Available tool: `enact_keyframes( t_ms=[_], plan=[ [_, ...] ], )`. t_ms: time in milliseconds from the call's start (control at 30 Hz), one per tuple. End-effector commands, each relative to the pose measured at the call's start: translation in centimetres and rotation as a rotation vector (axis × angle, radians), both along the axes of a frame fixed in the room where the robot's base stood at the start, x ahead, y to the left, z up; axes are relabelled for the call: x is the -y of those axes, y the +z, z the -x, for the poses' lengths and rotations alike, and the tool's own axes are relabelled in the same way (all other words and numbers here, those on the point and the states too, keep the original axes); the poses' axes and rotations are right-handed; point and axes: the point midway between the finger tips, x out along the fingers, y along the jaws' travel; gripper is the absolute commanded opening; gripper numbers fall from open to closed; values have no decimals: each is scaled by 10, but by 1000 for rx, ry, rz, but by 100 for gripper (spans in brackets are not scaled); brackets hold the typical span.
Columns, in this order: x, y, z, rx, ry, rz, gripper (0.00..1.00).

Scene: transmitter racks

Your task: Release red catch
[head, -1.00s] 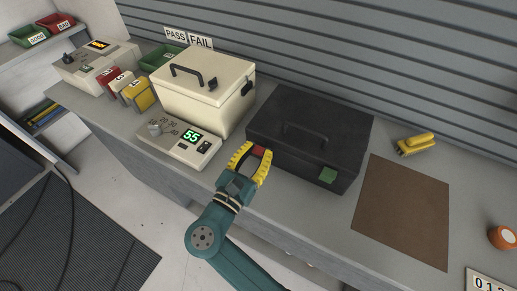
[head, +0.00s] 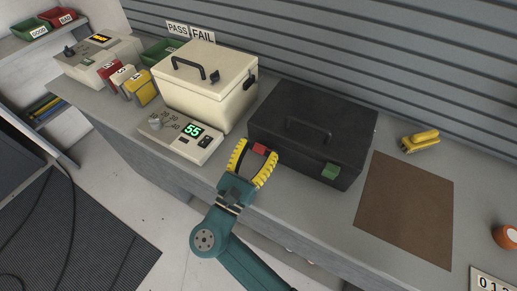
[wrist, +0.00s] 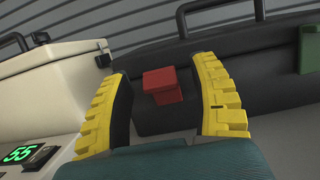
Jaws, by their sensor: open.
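The red catch (head: 259,149) is a small red block on the front left of a black case (head: 312,122). In the wrist view the red catch (wrist: 162,86) shows between the fingertips, against the dark front of the case (wrist: 235,60). My gripper (head: 253,161) has yellow ribbed fingers and is open in front of the catch. In the wrist view the fingers (wrist: 162,82) stand apart on either side of the catch, with gaps. I cannot tell how far past the catch they reach. A green catch (head: 330,171) is on the front right of the case.
A cream box (head: 205,90) with a black handle and a control panel reading 55 (head: 180,137) stand left of the case. A brown mat (head: 405,210) and a yellow object (head: 420,140) are to the right. The grey wall (head: 350,40) rises behind.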

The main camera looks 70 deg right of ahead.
Motion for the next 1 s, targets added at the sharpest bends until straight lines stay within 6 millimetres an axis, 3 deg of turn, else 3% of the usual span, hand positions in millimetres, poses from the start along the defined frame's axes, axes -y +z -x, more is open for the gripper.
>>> enact_keyframes(
  t_ms=[167, 400, 533, 700, 933, 1000],
  plan=[
    [-21, -6, -6, -3, 6, -1, 61],
    [-78, -22, -18, -2, 8, 0, 61],
    [-101, -29, -22, 0, 5, 0, 61],
    [-113, -33, -23, 0, 1, 0, 61],
    [-113, -33, -23, 0, 0, 0, 60],
    [-112, -27, -24, 25, 7, -11, 46]
  ],
)
